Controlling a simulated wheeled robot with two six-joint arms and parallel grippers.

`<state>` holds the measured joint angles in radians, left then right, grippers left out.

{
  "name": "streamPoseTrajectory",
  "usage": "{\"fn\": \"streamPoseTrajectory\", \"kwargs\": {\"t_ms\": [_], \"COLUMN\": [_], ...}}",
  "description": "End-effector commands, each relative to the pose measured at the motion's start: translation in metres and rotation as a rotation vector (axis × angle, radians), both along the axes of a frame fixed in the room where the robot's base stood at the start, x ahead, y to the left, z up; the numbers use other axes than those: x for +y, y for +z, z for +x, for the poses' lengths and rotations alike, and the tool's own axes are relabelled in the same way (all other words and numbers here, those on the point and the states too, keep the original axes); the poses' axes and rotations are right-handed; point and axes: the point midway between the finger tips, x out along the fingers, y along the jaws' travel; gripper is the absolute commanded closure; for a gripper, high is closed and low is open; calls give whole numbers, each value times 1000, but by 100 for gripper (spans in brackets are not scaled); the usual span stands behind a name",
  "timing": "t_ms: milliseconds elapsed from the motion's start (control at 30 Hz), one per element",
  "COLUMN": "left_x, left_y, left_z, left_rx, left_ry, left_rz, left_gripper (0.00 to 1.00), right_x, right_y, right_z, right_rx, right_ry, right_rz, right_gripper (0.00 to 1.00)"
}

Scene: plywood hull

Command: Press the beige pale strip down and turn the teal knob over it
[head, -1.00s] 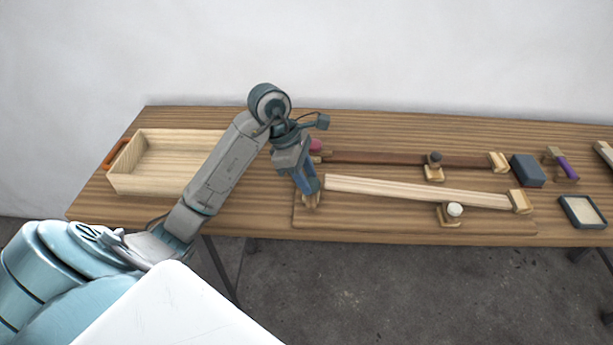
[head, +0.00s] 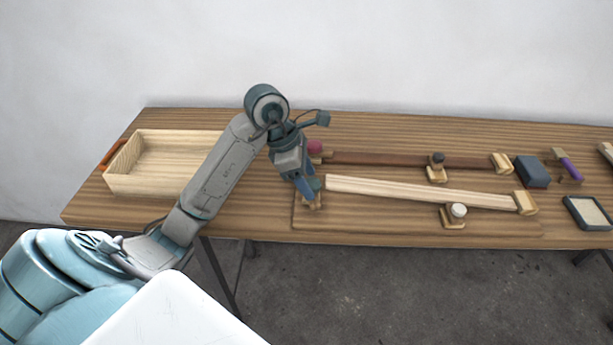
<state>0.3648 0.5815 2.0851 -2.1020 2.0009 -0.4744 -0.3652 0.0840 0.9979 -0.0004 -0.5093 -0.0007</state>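The beige pale strip (head: 420,191) lies along the front of a low base board. Its right end meets a wooden block (head: 525,202), and its left end lies near the teal knob. The teal knob (head: 315,184) sits on a small wooden piece (head: 311,201) at the left end of the board. My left gripper (head: 309,194) points down with its blue fingers right at the teal knob, partly covering it and its wooden piece. Whether the fingers are open or shut on it is unclear. My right gripper is not in view.
A white knob (head: 457,210) stands at the strip's front edge. Behind lies a dark brown strip (head: 400,160) with a dark knob (head: 437,158) and a red knob (head: 314,147). A wooden tray (head: 145,185) stands left; a blue-grey block (head: 532,171) and framed pad (head: 587,212) are right.

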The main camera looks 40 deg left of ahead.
Motion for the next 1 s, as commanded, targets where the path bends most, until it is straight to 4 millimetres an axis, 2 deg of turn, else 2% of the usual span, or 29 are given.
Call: {"fn": "streamPoseTrajectory", "kwargs": {"t_ms": [267, 433, 500, 700, 833, 1000], "left_x": [3, 13, 18, 29, 33, 35], "left_y": [7, 35, 50, 82, 95, 100], "left_z": [-1, -7, -10, -18, -21, -22], "left_rx": [-2, -4, -4, -2, -2, 0], "left_ry": [0, 0, 1, 2, 0, 0], "left_rz": [1, 5, 5, 4, 1, 0], "left_gripper": [41, 41, 41, 41, 41, 41], "right_x": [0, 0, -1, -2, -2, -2], "right_y": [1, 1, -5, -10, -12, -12], "right_z": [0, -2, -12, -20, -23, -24], "right_rx": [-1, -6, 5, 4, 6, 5], "right_ry": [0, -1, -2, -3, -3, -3], "right_rz": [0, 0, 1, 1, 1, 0], "right_gripper": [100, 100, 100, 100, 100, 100]}}
